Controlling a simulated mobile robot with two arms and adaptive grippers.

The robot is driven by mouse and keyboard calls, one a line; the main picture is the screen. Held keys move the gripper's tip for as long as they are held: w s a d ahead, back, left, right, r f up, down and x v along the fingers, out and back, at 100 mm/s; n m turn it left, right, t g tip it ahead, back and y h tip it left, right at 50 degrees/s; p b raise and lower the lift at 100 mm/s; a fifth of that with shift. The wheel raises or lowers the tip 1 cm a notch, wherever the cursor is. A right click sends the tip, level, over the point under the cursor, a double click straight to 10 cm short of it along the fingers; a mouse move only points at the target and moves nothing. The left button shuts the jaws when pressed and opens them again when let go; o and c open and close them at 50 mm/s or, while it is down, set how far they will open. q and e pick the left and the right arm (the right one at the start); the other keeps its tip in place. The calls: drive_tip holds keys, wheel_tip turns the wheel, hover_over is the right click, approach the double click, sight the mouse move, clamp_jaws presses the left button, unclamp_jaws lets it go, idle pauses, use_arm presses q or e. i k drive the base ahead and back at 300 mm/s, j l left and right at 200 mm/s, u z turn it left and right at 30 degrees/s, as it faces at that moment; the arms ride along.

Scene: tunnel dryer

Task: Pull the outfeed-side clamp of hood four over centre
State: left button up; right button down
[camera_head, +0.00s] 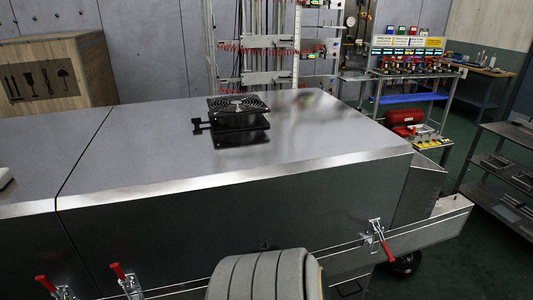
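A long grey hood (330,130) with a bright metal edge fills the middle; no number is readable on it. A toggle clamp (379,240) with a red handle sits on the rail near the hood's right end; its handle slants down to the right. A second red-handled clamp (125,282) is at the lower left, its handle slanting up to the left. A third clamp (52,289) is further left, past the seam, with its handle pointing the same way. I cannot tell from the picture which end is outfeed. Neither gripper is in view.
A black fan (238,111) stands on the hood top. A wooden crate (57,72) is behind at left. A shelf rack (412,75) with coloured items and a workbench (480,68) stand at back right. A grey rounded part, probably mine, covers the bottom centre.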

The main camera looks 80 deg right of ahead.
sight(379, 234)
drive_tip(key=i+z, duration=0.1)
drive_tip(key=z, duration=1.6)
